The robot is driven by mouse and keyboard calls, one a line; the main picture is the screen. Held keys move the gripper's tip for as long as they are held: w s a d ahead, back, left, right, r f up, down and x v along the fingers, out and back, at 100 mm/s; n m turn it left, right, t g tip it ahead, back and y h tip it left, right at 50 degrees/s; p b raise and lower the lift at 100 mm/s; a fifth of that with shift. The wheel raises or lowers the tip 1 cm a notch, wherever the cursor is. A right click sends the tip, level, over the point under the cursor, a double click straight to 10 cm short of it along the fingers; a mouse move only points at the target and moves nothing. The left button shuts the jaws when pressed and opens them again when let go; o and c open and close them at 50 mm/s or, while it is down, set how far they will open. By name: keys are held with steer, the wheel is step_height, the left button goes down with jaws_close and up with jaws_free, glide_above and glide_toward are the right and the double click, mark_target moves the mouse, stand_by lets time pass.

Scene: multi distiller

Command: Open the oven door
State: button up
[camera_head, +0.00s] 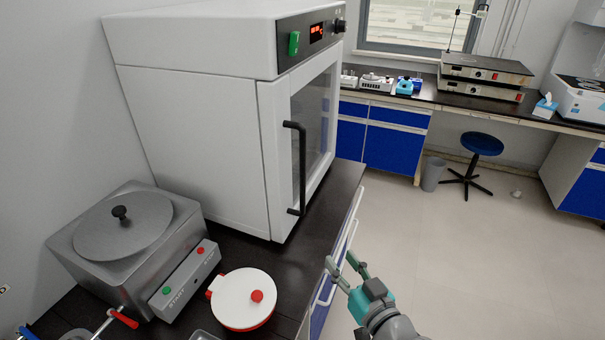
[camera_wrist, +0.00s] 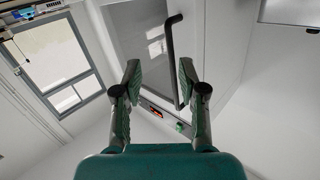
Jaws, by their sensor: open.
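The oven (camera_head: 190,120) is a large white box on the dark bench at the left in the head view. Its door (camera_head: 315,130) has a glass pane and looks shut. A black bar handle (camera_head: 298,165) runs upright along the door's near edge. My gripper (camera_head: 342,264) is open and empty, lower than the handle and to its right, out past the bench edge. In the wrist view, my open gripper (camera_wrist: 160,75) has the oven door (camera_wrist: 150,40) beyond its fingers. The handle (camera_wrist: 173,60) shows between the fingers, nearer the right one, apart from both.
A grey water bath (camera_head: 120,250) with a round lid and a white-lidded red pot (camera_head: 243,298) stand on the bench (camera_head: 320,215) at lower left. Blue-fronted drawers lie below the bench edge. A blue stool (camera_head: 482,143) stands farther back.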

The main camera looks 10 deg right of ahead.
mark_target(304, 171)
steer(key=w+r+n+y, duration=0.3)
steer(key=w+r, duration=0.5)
steer(key=r, duration=0.5)
steer(key=a+x, duration=0.1)
steer(key=x, duration=1)
steer(key=shift+s+n, duration=0.2)
steer(key=shift+n, duration=0.1)
steer(key=shift+r, duration=0.15)
jaws_close()
